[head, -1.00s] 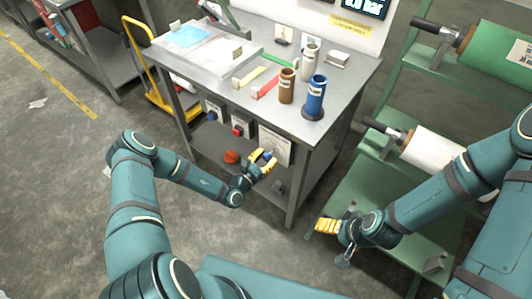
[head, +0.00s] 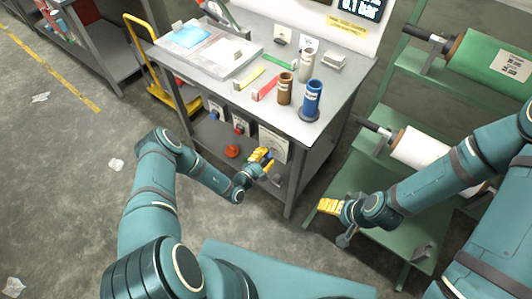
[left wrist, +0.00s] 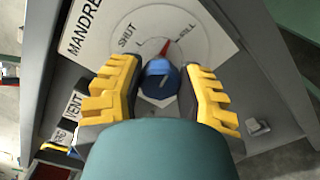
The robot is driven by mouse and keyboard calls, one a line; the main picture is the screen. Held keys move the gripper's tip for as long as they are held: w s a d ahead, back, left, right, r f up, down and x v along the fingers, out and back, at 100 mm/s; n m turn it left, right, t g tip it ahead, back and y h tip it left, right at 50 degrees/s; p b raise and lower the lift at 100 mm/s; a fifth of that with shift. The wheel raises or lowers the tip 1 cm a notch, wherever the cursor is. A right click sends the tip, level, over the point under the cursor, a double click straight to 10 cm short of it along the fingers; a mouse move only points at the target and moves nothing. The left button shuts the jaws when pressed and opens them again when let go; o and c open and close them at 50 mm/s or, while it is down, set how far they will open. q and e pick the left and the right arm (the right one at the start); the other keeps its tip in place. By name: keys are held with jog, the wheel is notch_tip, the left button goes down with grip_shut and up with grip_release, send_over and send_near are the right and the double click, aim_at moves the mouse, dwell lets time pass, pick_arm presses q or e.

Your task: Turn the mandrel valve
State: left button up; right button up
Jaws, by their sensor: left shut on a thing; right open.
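The mandrel valve is a blue knob (left wrist: 160,82) on a white plate (left wrist: 95,40) marked MANDREL, SHUT and FILL in the left wrist view. A red pointer (left wrist: 164,47) above the knob lies between the SHUT and FILL marks. My left gripper (left wrist: 160,92) is shut on the knob, one yellow finger on each side. In the head view my left gripper (head: 262,162) is at the front of the bench, over the lower part of the white plate (head: 274,143). My right gripper (head: 330,206) is open and empty, right of the bench leg.
The grey bench (head: 325,108) holds blue (head: 312,98) and brown (head: 285,90) tubes and colored strips. Left of the plate are a red knob (head: 240,128) and a red object (head: 232,151). A green rack (head: 385,190) with rolls stands at right. A display (head: 360,8) is above the bench.

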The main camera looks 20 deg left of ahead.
pick_arm(q)
jog(key=shift+w+d+r+m+p, duration=0.1)
jog(key=shift+m+p, duration=0.65)
jog(key=shift+m, duration=0.95)
jog(key=o, duration=1.2)
jog(key=shift+s+a, duration=0.2)
jog(key=shift+s, duration=0.35)
jog(key=v, duration=1)
jog(key=shift+s+a, duration=0.15)
jog(key=shift+s, duration=0.25)
